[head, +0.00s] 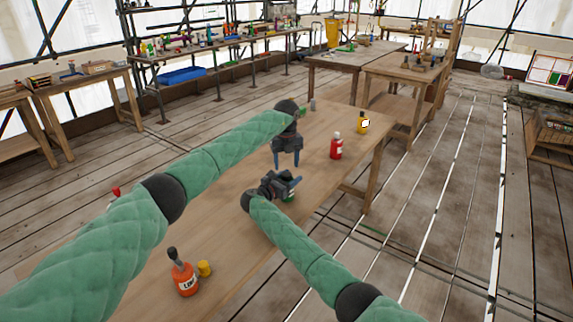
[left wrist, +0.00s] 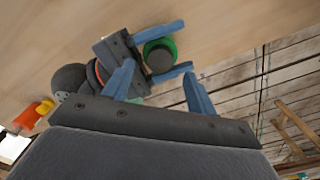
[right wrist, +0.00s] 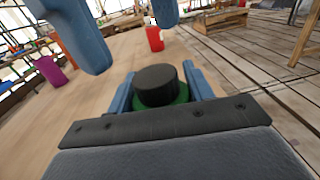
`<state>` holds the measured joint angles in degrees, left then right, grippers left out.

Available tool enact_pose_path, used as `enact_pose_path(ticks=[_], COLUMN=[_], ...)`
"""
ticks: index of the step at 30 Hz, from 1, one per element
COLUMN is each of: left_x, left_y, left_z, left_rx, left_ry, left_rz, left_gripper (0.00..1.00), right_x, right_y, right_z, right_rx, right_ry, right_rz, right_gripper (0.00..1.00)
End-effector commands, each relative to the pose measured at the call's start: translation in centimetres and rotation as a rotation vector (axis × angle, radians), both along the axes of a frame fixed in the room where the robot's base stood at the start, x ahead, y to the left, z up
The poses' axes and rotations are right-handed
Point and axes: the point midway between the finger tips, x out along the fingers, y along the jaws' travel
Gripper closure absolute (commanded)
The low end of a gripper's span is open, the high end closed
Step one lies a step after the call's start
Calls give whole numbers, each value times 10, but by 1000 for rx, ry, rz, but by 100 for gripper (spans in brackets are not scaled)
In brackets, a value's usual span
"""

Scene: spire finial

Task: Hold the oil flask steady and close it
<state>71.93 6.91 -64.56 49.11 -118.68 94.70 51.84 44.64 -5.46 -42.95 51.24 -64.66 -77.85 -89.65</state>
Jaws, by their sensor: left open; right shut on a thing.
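The oil flask shows as a green body (head: 290,197) low on the wooden table, mostly hidden in the head view. From above, its green shoulder (left wrist: 171,43) surrounds a round dark top (left wrist: 160,57); whether this is seated fully cannot be told. My right gripper (head: 294,183) is shut around the flask, with a finger on each side, as the right wrist view also shows (right wrist: 160,92). My left gripper (head: 288,164) is open and empty, pointing down above the right gripper. Its two blue fingers are apart and clear of the dark top.
A red bottle (head: 336,148) and a yellow bottle (head: 362,125) stand farther along the table (head: 240,232). An orange bottle (head: 184,278) and a small yellow cylinder (head: 204,268) stand at the near end. Small green and grey items sit beyond my left wrist.

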Motion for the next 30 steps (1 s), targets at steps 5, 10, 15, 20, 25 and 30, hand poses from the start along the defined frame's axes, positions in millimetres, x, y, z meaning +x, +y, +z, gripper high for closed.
enact_pose_path(ticks=[5, 10, 15, 20, 25, 30], left_x=[0, 0, 0, 1, 1, 1], left_y=[0, 0, 0, 0, 0, 0], left_z=[0, 0, 6, 28, 61, 91], left_rx=[0, 0, -1, 0, 0, -1], left_ry=[0, 0, -1, -2, -2, -1], left_rz=[0, 0, 0, 0, 0, -1], left_gripper=[19, 19, 19, 19, 19, 19], right_x=[0, 0, 0, 0, 0, 0], right_y=[0, 0, 0, 1, 1, 0], right_z=[0, 0, 0, 0, 0, 0], right_rx=[1, 1, 0, 0, 0, 0], right_ry=[1, 1, 0, 0, 0, 0], right_rz=[0, 0, 1, 1, 1, 1], right_gripper=[100, 100, 100, 100, 100, 100])
